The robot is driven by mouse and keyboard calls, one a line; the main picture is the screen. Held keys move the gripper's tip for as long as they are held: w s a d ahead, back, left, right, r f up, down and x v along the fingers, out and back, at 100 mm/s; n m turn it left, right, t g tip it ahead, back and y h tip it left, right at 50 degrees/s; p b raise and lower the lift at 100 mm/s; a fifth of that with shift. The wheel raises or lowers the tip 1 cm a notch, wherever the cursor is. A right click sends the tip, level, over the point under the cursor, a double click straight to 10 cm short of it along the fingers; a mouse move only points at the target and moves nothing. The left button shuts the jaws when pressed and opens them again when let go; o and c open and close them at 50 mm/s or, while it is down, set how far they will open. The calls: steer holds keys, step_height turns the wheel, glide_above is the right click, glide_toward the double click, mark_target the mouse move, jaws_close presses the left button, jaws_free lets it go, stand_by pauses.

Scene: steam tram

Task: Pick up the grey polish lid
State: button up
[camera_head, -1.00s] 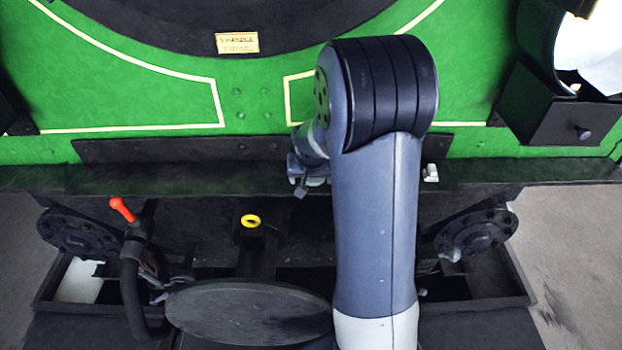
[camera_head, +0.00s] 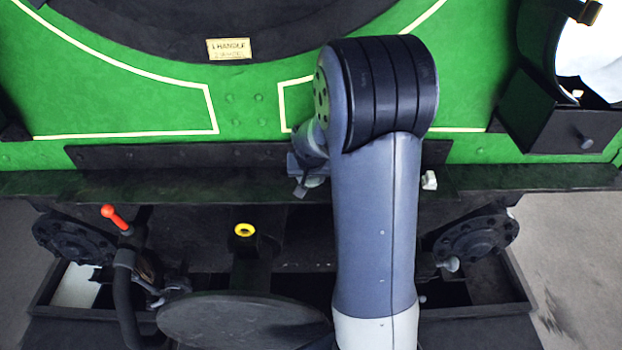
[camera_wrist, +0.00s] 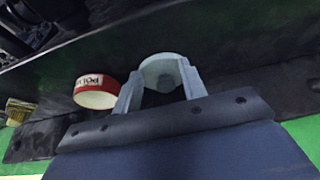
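In the wrist view my gripper (camera_wrist: 160,72) has its two pale fingers apart. The grey polish lid (camera_wrist: 158,62), a round pale-grey piece with a raised rim, shows between and just beyond the fingertips. It lies close to both fingers; I cannot tell whether they touch it. A red and white polish tin (camera_wrist: 95,92) with lettering stands just left of the fingers. In the head view my gripper (camera_head: 308,178) shows only partly at the dark ledge, left of my arm. The lid is hidden there.
A dark ledge (camera_head: 500,178) runs below the green front. A small pale object (camera_head: 429,180) sits on it, right of my arm. Below are a red-tipped lever (camera_head: 115,217), a yellow-ringed fitting (camera_head: 244,230) and a round dark buffer plate (camera_head: 235,320). A dark box (camera_head: 565,125) juts out at right.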

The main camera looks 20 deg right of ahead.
steer(key=shift+s+f, duration=0.1)
steer(key=shift+f, duration=0.1)
steer(key=shift+c, duration=0.2)
steer(key=shift+s, duration=0.2)
jaws_close()
steer(key=shift+s+a+f, duration=0.1)
steer(key=shift+s, duration=0.05)
steer(key=shift+a+f, duration=0.1)
step_height(320, 180, up, 10)
steer(key=shift+a+r, duration=0.25)
steer(key=shift+a, duration=0.05)
steer(key=shift+c, duration=1.7)
jaws_free()
